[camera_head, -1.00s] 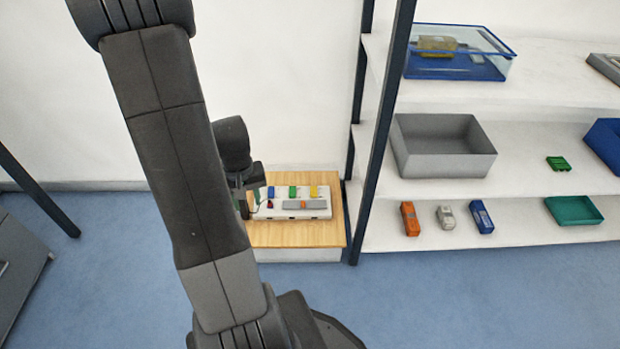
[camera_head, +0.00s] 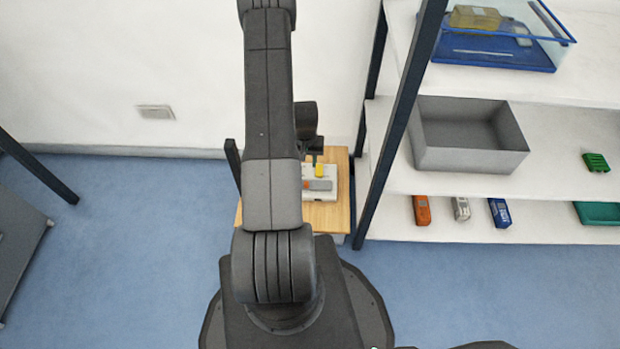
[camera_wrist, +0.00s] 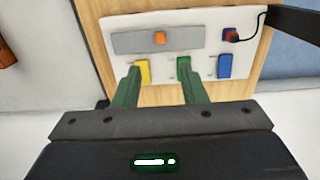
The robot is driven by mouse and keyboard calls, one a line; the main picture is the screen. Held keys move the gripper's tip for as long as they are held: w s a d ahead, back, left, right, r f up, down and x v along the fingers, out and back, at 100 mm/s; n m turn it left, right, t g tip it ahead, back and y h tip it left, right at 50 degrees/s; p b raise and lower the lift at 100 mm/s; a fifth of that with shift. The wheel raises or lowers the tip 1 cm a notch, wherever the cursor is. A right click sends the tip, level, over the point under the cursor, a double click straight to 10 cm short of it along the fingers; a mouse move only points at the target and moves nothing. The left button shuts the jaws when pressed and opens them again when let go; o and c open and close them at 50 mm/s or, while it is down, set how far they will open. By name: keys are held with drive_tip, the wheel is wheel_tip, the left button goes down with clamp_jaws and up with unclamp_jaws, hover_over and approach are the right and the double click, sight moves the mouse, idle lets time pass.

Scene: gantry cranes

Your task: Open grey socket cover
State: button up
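A white panel (camera_wrist: 195,20) lies on the wooden table top. It carries a grey bar (camera_wrist: 192,39), which looks like the grey socket cover, with an orange piece (camera_wrist: 159,38) on it. The bar also shows in the head view (camera_head: 323,184); it looks flat on the panel. A yellow block (camera_wrist: 144,70), a green block (camera_wrist: 183,66) and a blue block (camera_wrist: 224,66) sit in a row on the panel. My gripper (camera_wrist: 160,72) is open and empty, with its green fingers near the yellow and green blocks. I cannot tell its height above them. My arm hides much of the panel in the head view.
A red plug with a black cord (camera_wrist: 232,35) is on the panel. A wooden table (camera_head: 330,217) holds the panel, beside a dark shelf post (camera_head: 400,125). Shelves at right hold a grey bin (camera_head: 468,158) and small boxes. A pale plate (camera_head: 155,112) is on the wall.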

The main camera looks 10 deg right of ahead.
sight(308, 183)
wheel_tip(308, 183, down, 12)
drive_tip(key=b, duration=0.3)
drive_tip(key=shift+s+f, duration=0.1)
drive_tip(key=shift+f, duration=0.15)
clamp_jaws()
